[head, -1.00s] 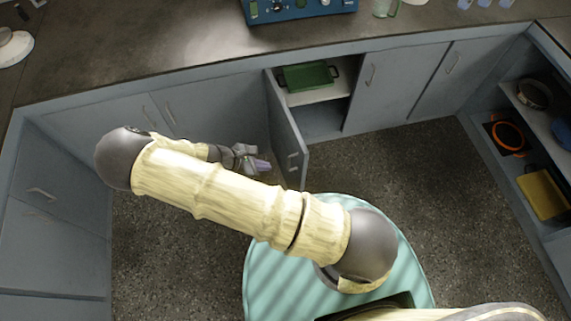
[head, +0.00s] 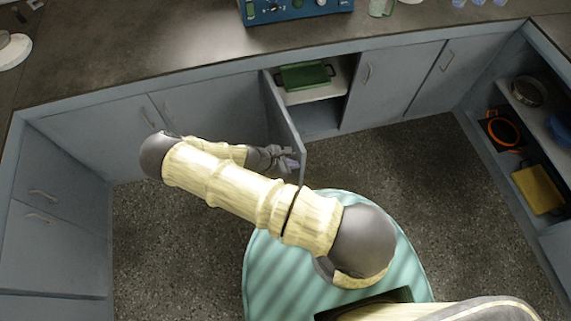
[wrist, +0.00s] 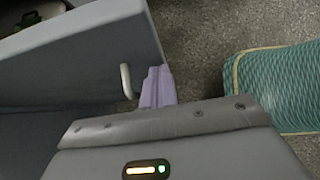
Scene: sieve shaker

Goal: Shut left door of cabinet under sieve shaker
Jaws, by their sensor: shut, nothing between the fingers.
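The left cabinet door (head: 281,108) stands open, swung out from its hinge side at the left of the opening. In the wrist view the grey door (wrist: 75,55) fills the upper left, with its pale bar handle (wrist: 125,80) near the free edge. My gripper (head: 291,164) is at the handle-side face of the door, close to its free edge. Its purple fingers (wrist: 157,87) are shut and empty, just beside the handle. Whether they touch the door I cannot tell. The blue machine (head: 295,8), probably the sieve shaker, sits on the counter above, cut off by the frame.
The open cabinet shows a white shelf (head: 318,94) with a green container (head: 306,76). The right door (head: 388,82) is shut. Open shelves at the right hold an orange-rimmed pan (head: 506,133) and a yellow board (head: 538,188). Floor (head: 400,160) around my base is clear.

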